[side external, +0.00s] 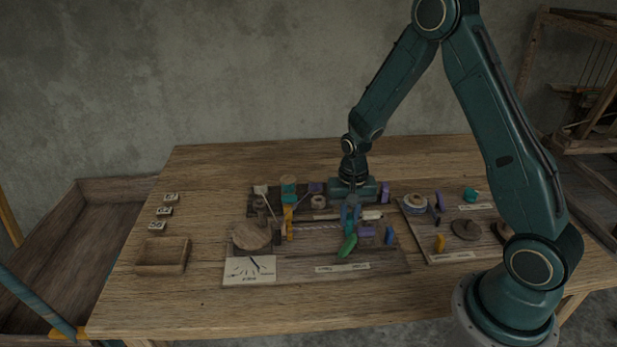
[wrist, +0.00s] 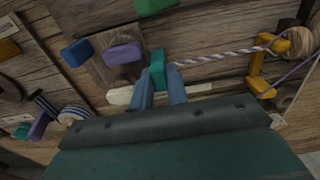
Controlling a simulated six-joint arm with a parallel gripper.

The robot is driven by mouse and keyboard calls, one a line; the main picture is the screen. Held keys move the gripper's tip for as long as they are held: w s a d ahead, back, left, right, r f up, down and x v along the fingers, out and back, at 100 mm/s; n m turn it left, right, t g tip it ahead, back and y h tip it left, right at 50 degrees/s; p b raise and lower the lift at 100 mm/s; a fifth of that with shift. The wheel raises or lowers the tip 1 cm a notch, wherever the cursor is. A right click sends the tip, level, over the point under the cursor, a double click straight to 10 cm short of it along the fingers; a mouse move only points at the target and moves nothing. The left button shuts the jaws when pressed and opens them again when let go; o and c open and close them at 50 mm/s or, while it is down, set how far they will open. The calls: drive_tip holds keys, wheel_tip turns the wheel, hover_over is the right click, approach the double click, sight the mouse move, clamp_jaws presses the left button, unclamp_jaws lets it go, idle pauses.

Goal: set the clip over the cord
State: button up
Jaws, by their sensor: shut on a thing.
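My gripper (wrist: 160,84) is shut on a small teal block, which I take to be the clip (wrist: 157,63). The clip shows just beyond the fingertips, at the left end of the twisted white and purple cord (wrist: 225,54) in the wrist view. I cannot tell whether the clip sits around the cord or only touches its end. In the side view my gripper (side external: 350,218) points down over the board, and the cord (side external: 316,227) runs left from it to an orange post (side external: 290,222). The clip is hard to make out there.
A purple block (wrist: 122,53), a blue block (wrist: 76,52) and a green piece (side external: 347,246) lie close by. A pale stick (wrist: 120,96) lies beside the fingers. An orange bracket (wrist: 257,76) stands at the cord's other end. A wooden tray (side external: 162,256) is at left; the table's front is clear.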

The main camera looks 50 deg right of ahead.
drive_tip(key=shift+f, duration=0.35)
idle(0.7)
drive_tip(key=o, duration=1.3)
drive_tip(key=shift+r, duration=0.1)
drive_tip(key=shift+r, duration=3.4)
drive_tip(key=shift+r, duration=0.1)
